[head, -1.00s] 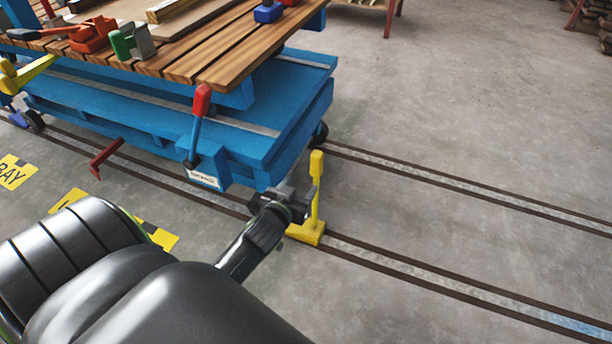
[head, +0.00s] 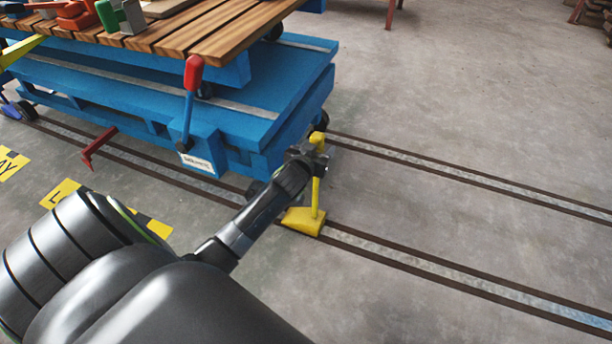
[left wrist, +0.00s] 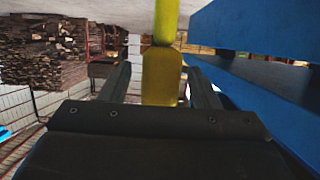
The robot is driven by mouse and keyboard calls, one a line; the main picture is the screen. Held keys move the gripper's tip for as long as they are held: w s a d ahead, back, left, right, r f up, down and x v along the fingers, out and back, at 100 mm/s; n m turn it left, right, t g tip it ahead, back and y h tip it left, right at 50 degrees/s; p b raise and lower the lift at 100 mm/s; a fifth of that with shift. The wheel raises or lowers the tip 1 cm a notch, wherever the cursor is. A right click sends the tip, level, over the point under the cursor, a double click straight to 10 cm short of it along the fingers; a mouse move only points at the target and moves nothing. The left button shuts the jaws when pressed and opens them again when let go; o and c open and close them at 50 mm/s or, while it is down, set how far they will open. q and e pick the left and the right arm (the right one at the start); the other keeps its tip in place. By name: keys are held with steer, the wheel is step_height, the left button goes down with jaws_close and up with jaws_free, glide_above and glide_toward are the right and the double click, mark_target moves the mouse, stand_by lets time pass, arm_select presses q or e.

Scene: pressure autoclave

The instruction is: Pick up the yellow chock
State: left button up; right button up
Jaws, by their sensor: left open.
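The yellow chock (head: 304,220) sits on the near floor rail, at the corner of the blue cart. Its wedge base is on the rail and its yellow post stands upright. My left gripper (head: 311,155) is at the upper part of the post, just below its knob. In the left wrist view the yellow post (left wrist: 162,76) stands between the two fingers of my left gripper (left wrist: 161,88), which are open with some room on each side. I cannot tell whether either finger touches it. My right gripper is not in view.
The blue cart (head: 250,115) with a wooden slatted top (head: 215,35) stands close to the left of the chock. A red-handled lever (head: 192,75) rises from its corner. The floor to the right is clear.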

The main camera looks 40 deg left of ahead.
arm_select(q)
steer(key=shift+x, duration=0.8)
steer(key=shift+c, duration=0.3)
jaws_close()
stand_by(0.4)
steer(key=shift+r, duration=0.2)
